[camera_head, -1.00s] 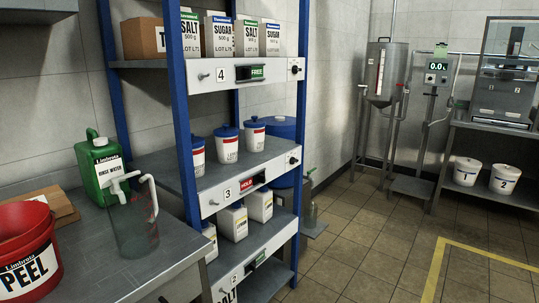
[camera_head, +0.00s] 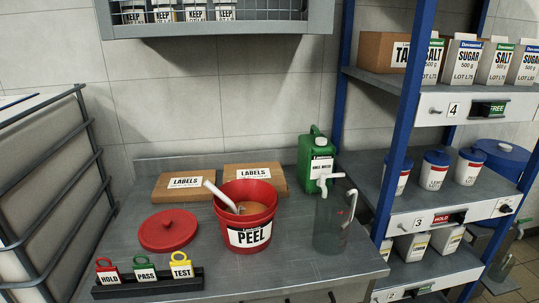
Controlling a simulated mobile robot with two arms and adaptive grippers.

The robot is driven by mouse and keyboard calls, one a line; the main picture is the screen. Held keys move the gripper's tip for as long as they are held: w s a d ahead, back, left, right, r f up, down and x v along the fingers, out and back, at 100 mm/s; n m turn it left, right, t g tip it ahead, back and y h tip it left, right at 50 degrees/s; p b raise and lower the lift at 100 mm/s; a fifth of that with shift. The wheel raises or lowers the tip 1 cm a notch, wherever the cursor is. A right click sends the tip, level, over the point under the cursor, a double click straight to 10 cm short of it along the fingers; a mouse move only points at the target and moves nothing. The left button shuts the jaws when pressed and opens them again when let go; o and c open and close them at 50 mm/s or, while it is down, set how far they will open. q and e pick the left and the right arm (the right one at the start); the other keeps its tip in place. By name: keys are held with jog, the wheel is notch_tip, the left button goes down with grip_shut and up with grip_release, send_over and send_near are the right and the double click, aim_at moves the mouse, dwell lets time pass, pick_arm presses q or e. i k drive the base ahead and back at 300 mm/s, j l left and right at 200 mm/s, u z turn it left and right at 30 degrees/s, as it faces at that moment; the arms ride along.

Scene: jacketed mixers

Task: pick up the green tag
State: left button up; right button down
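A green tag (camera_head: 145,272) lettered PASS stands in a black rack (camera_head: 150,287) at the front left of the grey metal bench. A red tag (camera_head: 109,274) lettered HOLD stands to its left and a yellow tag (camera_head: 181,267) lettered TEST to its right, in the same rack. The green tag has a ring at its top. Neither of my grippers is in view.
Behind the rack lie a red lid (camera_head: 168,230) and a red PEEL bucket (camera_head: 246,222). A clear jug (camera_head: 332,222), a green RINSE WATER can (camera_head: 314,158) and two LABELS boxes (camera_head: 184,185) stand on the bench (camera_head: 290,265). A wall rack (camera_head: 220,28) hangs above.

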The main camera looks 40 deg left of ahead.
aim_at(147, 272)
jog(key=k+l+u, duration=0.1)
jog(key=u, duration=2.15)
